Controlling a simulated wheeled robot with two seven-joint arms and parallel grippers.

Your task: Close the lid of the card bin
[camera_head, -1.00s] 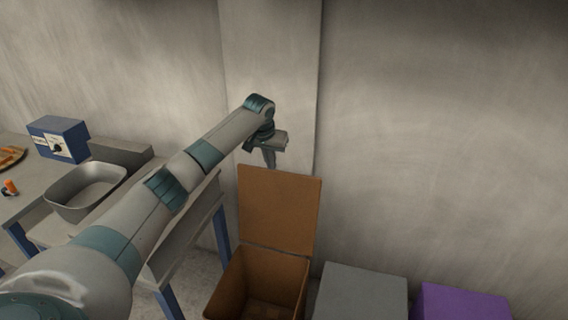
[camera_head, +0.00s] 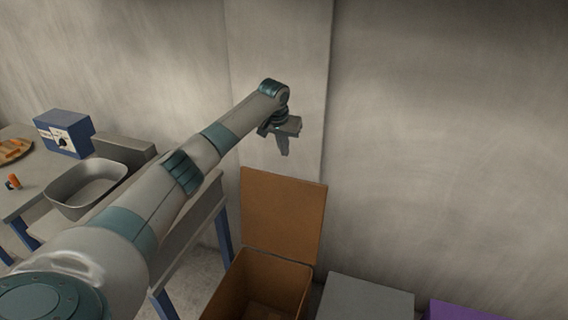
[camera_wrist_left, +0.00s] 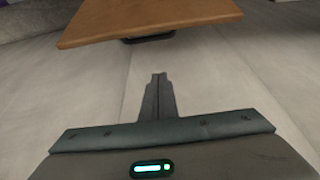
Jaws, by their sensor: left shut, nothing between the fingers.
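The card bin (camera_head: 228,297) is an orange-brown open box on the floor at the bottom middle of the head view. Its lid (camera_head: 284,214) stands upright at the bin's back edge, near the wall. My left gripper (camera_head: 284,152) is shut and empty, pointing down above the lid's top edge, apart from it. In the left wrist view, the closed fingers (camera_wrist_left: 158,80) point toward the lid (camera_wrist_left: 150,18), which crosses the top with a dark handle-like piece (camera_wrist_left: 148,39) under its edge. My right gripper is not in view.
A grey box (camera_head: 366,298) and a purple box (camera_head: 462,311) stand to the right of the bin. The wall (camera_head: 440,150) is close behind.

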